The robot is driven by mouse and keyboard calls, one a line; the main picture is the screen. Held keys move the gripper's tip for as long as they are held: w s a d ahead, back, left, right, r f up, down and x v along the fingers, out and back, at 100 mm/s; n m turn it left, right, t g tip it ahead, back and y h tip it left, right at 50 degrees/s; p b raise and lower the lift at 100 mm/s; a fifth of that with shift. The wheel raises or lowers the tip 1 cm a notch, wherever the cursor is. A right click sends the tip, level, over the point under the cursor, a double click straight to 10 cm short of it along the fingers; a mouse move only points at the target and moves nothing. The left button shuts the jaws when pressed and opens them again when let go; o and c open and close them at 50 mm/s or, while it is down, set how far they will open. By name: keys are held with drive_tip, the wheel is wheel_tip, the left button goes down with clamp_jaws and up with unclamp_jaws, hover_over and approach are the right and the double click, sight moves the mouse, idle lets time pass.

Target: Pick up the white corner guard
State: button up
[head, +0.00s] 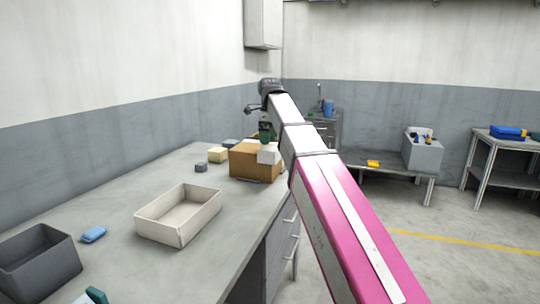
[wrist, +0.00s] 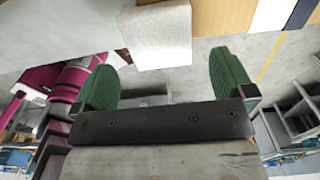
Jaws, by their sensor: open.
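The white corner guard (head: 268,155) sits at the upper right corner of a brown cardboard box (head: 250,162) on the bench. In the wrist view the corner guard (wrist: 155,38) is a pale, rough-faced block against the box edge (wrist: 222,15). My gripper (head: 265,133) is just above the guard in the head view. In the wrist view my gripper (wrist: 165,80) is open, with its two green fingertips apart and nothing between them. The guard is ahead of the gap, a little left of its middle. I cannot tell whether either finger touches it.
A cream tray (head: 154,226), a dark grey bin (head: 40,270) and a blue item (head: 93,235) stand nearer on the bench (head: 120,192). A yellow block (head: 218,154) and a small grey block (head: 201,167) are left of the box. The bench edge is close to the box's right.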

sight(269, 148)
wheel_tip(269, 148, down, 4)
drive_tip(key=shift+f, duration=0.25)
drive_tip(key=c, duration=0.8)
drive_tip(key=shift+c, duration=0.2)
drive_tip(key=shift+r, duration=0.2)
